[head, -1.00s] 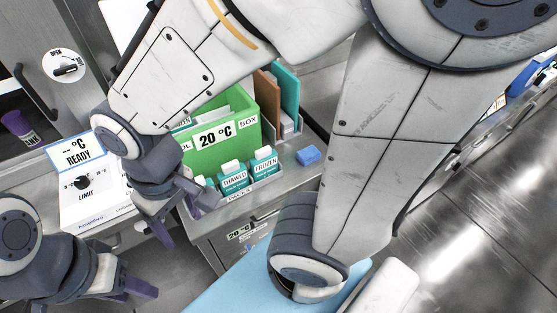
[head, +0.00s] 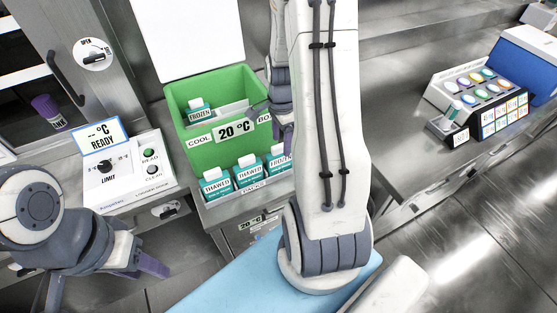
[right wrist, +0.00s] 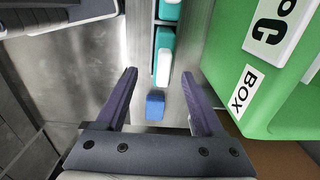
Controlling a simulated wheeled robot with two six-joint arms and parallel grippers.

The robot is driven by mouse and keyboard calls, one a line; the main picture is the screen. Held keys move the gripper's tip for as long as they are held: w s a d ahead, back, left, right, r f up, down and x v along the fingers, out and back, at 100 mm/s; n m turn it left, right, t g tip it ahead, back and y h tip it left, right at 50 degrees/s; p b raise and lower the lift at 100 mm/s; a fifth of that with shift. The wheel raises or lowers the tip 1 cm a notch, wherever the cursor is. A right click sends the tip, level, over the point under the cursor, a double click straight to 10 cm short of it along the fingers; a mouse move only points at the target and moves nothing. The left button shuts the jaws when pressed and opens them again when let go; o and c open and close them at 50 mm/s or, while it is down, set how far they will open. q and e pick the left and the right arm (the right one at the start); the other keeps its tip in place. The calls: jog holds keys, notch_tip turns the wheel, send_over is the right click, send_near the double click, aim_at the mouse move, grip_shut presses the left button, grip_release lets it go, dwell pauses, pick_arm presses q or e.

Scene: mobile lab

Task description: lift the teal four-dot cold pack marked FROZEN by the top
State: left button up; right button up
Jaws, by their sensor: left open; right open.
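In the head view, a teal pack with a white top marked FROZEN (head: 200,112) stands inside the green box (head: 177,97). Another teal pack marked FROZEN (head: 279,162) stands at the right end of the front rack, partly hidden by my right arm. I cannot read dots on either. My right gripper (head: 284,138) is open and points down by the box's right side. My left gripper (head: 143,262) is open and empty at lower left.
Two teal packs marked THAWED (head: 215,185) (head: 248,171) stand in the rack left of the end pack. A white control unit (head: 125,178) stands left of the box. The right-hand counter (head: 385,110) has bare room.

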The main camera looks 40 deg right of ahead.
aim_at(279, 154)
jog(key=shift+w+a+f+p, duration=0.15)
jog(key=shift+f+p, duration=0.15)
jog(key=shift+f, duration=1.3)
jog(key=shift+w+f+p, duration=0.15)
jog(key=shift+f+p, duration=0.15)
jog(key=shift+f, duration=1.3)
grip_shut()
